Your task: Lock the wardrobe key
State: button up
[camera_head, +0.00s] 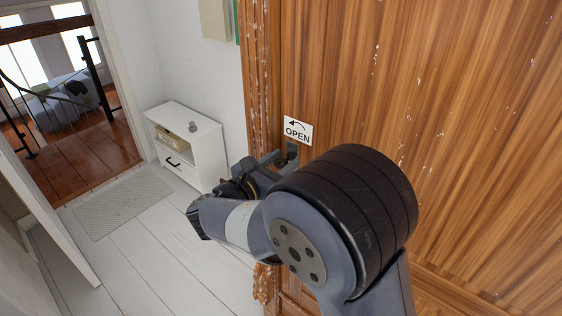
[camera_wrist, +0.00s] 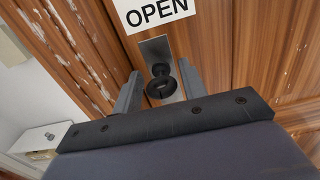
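The wardrobe (camera_head: 440,90) is a wooden front with worn paint flecks, filling the right of the head view. A dark key (camera_wrist: 161,82) stands in a grey metal lock plate (camera_wrist: 155,48) just below the OPEN sign, seen in the wrist view. My gripper (camera_wrist: 159,70) is open, with one finger on each side of the key's round head. Gaps show between the head and both fingers. In the head view my gripper (camera_head: 280,158) is at the lock, and my arm hides much of the area below.
The OPEN sign (camera_head: 298,130) has an arrow curving left. A grey mat (camera_head: 122,203) lies on the pale floor by the doorway. The floor between is clear.

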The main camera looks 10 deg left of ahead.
jog(key=c, duration=0.7)
jog(key=shift+f+b, duration=0.1)
jog(key=shift+b, duration=0.2)
jog(key=m+b, duration=0.2)
jog(key=m, duration=0.1)
jog(key=shift+f+b, duration=0.15)
jog(key=shift+b, duration=0.15)
jog(key=m+b, duration=0.3)
jog(key=shift+s+d+m+b, duration=0.1)
jog(key=shift+m+b, duration=0.2)
jog(key=shift+b, duration=0.1)
jog(key=m+b, duration=0.3)
jog(key=b, duration=0.1)
jog(key=m+b, duration=0.4)
jog(key=shift+d+f, duration=0.1)
jog(key=shift+f, duration=0.1)
jog(key=m+b, duration=0.4)
jog(key=shift+r, duration=0.1)
jog(key=shift+r+m, duration=0.1)
jog(key=shift+m, duration=0.2)
